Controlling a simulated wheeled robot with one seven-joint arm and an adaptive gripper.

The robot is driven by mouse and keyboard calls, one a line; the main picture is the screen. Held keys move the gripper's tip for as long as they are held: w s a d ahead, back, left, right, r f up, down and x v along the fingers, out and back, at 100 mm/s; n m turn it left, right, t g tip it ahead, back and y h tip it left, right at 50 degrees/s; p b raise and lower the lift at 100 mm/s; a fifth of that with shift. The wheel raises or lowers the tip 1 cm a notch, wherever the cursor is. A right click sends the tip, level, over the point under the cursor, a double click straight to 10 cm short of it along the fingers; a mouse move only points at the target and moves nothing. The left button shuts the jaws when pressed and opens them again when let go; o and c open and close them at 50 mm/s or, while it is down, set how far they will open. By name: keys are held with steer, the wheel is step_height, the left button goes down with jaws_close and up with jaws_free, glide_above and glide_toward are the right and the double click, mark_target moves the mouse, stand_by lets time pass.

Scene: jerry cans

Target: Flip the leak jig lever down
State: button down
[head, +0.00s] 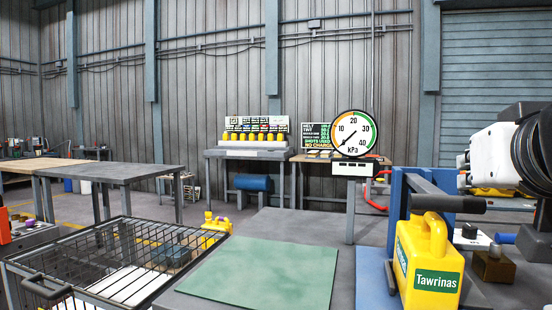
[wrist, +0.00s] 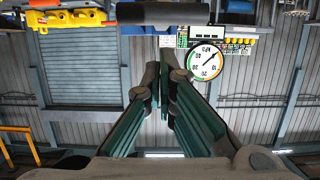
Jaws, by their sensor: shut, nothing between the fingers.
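The leak jig (head: 402,185) has a blue frame at the right of the head view, with a grey arm reaching toward me. The lever's dark bar handle (head: 445,203) lies level just above the yellow Tawrinas jerry can (head: 432,270). In the wrist view, which is upside down, the dark bar (wrist: 163,13) crosses the top of the picture, beyond the fingertips. My gripper (wrist: 162,78) is shut and empty, its fingers apart from the bar. In the head view my arm fills the right edge above the jig; I cannot make out fingertip contact there.
A green mat (head: 262,270) lies on the bench left of the jig. A wire basket (head: 110,262) stands at the left. A round kPa gauge (head: 355,137) stands behind. A brown block (head: 493,266) sits right of the can.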

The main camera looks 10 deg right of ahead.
steer(key=shift+f+p+v, duration=0.2)
steer(key=shift+v, duration=0.75)
steer(key=shift+f+p+v, duration=0.15)
steer(key=shift+f+v, duration=0.1)
steer(key=shift+v, duration=0.75)
steer(key=shift+f+p+v, duration=0.2)
steer(key=shift+v, duration=0.75)
steer(key=shift+s, duration=0.15)
